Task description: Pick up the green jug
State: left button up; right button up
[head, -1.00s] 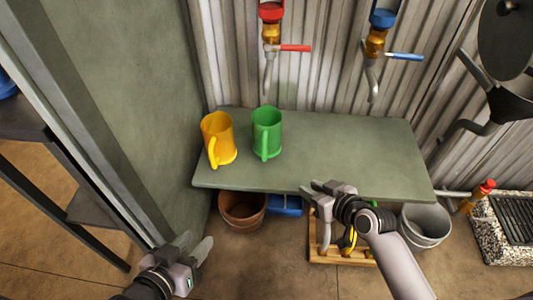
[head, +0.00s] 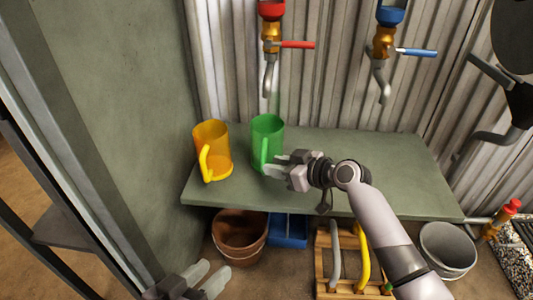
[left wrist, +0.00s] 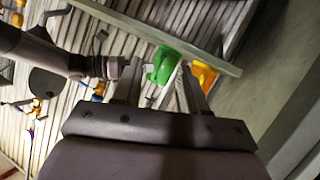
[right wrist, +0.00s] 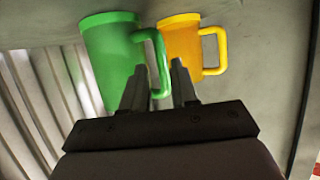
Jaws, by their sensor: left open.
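The green jug (head: 267,138) stands upright on the green-grey shelf (head: 340,165), its handle facing forward. My right gripper (head: 276,166) is at the handle, its fingers spread. In the right wrist view the fingers (right wrist: 157,82) are apart, with the lower part of the handle of the green jug (right wrist: 108,58) seen between them; I cannot tell whether they touch it. My left gripper (head: 207,278) is open and empty, low in front of the shelf. The left wrist view shows the green jug (left wrist: 163,64) far beyond the spread fingers.
A yellow jug (head: 211,145) stands just left of the green one. A red-handled tap (head: 271,45) hangs above the green jug, a blue-handled tap (head: 383,45) further right. A wall (head: 120,110) bounds the left. The shelf's right part is clear.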

jog(key=b+x, duration=0.1)
jog(key=x, duration=0.2)
jog(key=shift+a+f+b, duration=0.2)
jog(key=shift+a+b, duration=0.05)
jog(key=shift+b, duration=0.05)
jog(key=shift+w+a+f, duration=0.15)
jog(key=shift+w+a, duration=0.2)
jog(key=shift+a, duration=0.05)
pick_arm(q)
jog(key=shift+w+d+f+h, duration=0.1)
jog(key=shift+d+f+h, duration=0.05)
jog(key=shift+d+h, duration=0.25)
pick_arm(e)
grip_shut()
jog(key=shift+r, duration=0.2)
